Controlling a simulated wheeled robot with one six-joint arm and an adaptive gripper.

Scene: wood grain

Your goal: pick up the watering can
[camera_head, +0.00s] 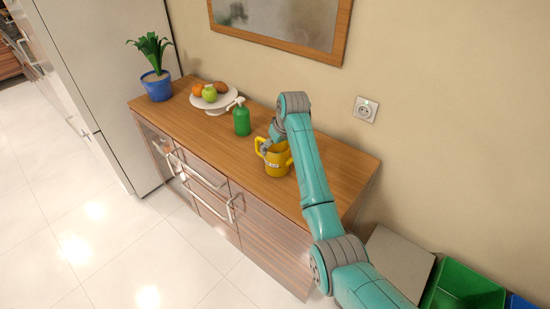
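The yellow watering can (277,164) stands upright on the wooden top of the sideboard (335,165), right of the green spray bottle. A yellow loop shows on its left side and its upper part is partly covered by my arm. My gripper (267,147) is at the can's upper left, close to its rim. The fingers are small and partly lost against the can, so I cannot tell whether they touch it or how far apart they are.
A green spray bottle (242,121) stands just left of the can. Further left are a white fruit stand (215,106) and a plant in a blue pot (157,88). The wall (420,70) is behind. Bins, one green (462,290), stand at lower right.

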